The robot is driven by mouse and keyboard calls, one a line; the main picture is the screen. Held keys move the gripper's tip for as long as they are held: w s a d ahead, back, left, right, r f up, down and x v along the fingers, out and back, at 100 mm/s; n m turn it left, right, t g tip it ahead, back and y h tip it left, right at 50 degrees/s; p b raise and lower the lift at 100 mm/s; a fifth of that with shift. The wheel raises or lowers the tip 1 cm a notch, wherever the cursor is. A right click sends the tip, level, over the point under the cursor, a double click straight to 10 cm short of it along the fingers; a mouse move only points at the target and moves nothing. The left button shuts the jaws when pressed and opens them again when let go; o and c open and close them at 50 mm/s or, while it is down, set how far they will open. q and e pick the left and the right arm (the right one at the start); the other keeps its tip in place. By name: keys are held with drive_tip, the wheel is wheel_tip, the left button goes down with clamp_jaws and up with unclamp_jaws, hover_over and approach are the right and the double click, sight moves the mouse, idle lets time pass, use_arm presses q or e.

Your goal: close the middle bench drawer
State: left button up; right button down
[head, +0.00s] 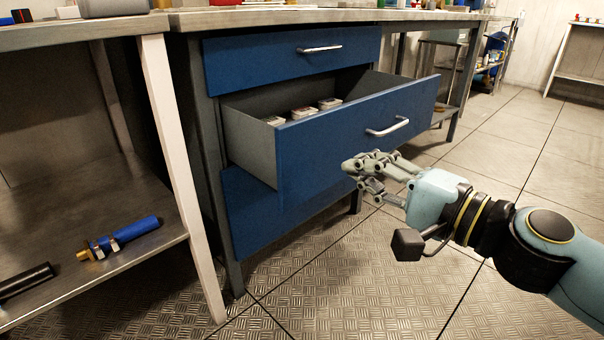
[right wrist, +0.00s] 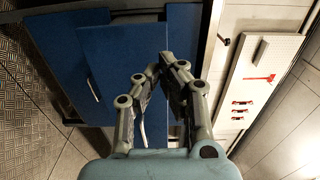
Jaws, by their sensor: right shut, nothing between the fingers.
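The middle bench drawer (head: 350,140) stands pulled out, with its blue front and grey sides showing and several small pale items (head: 302,113) inside. Its silver handle (head: 388,127) is on the right part of the front. My right gripper (head: 350,167) is shut and empty, in front of the drawer's lower front area; I cannot tell whether it touches. In the right wrist view the gripper fingers (right wrist: 158,70) point toward the blue drawer front (right wrist: 120,65), partly covering it. My left gripper is not in view.
The top drawer (head: 290,60) and bottom drawer (head: 260,215) are closed. A shelf with a blue cylinder (head: 138,229) stands at the left, beside a pale table leg (head: 182,175). The tiled floor (head: 540,140) at the right is free.

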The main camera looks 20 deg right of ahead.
drive_tip(key=p, duration=0.3)
approach(285, 135)
drive_tip(key=x, duration=0.6)
drive_tip(key=shift+w+a, duration=0.1)
drive_tip(key=shift+w, duration=0.1)
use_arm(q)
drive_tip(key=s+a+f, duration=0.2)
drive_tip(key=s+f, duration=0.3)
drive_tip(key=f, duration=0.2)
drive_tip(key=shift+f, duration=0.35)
use_arm(e)
drive_tip(key=shift+w+a, duration=0.2)
drive_tip(key=shift+w, duration=0.2)
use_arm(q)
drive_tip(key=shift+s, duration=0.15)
use_arm(e)
drive_tip(key=shift+w, duration=0.1)
